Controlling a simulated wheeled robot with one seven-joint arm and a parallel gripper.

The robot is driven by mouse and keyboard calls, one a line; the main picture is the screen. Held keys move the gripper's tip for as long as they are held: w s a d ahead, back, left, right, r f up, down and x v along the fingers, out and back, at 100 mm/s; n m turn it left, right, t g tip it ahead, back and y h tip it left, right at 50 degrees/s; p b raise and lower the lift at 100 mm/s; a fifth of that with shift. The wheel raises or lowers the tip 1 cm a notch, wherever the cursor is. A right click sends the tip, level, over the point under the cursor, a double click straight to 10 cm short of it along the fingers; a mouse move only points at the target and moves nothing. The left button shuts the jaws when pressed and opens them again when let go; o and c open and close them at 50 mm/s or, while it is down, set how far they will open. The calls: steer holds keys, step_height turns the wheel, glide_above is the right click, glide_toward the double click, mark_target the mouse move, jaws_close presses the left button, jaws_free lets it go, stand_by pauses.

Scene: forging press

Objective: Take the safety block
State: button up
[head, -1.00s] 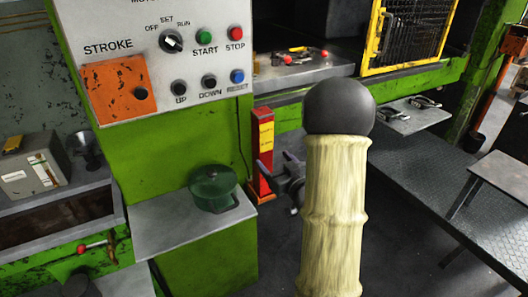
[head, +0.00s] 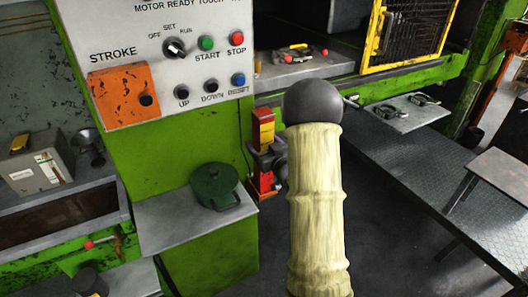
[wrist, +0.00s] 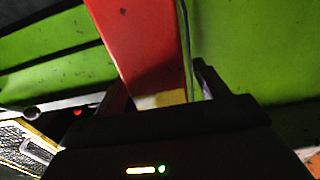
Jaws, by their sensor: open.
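The safety block (head: 263,128) is a tall red post with a yellow label. It stands upright against the green press frame, right of the control panel. My gripper (head: 268,160) is at the block's middle in the head view and hides part of it; red shows above and below. In the wrist view the red block (wrist: 140,40) runs down toward the gap of my gripper (wrist: 163,88), with a pale and yellow patch low between the fingers. The fingers are apart, one on each side. I cannot tell whether they touch the block.
A thin cable (wrist: 187,50) hangs beside the block, within the finger gap in the wrist view. A green lidded pot (head: 214,187) sits on a grey shelf (head: 165,230) at left. The control panel (head: 150,60) is above. A dark plate table (head: 410,150) stands at right.

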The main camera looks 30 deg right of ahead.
steer(key=shift+w, duration=1.05)
steer(key=shift+a, duration=0.1)
steer(key=shift+s, duration=0.1)
steer(key=shift+c, duration=0.8)
jaws_close()
steer(key=shift+d+r, duration=0.1)
steer(key=shift+d, duration=0.1)
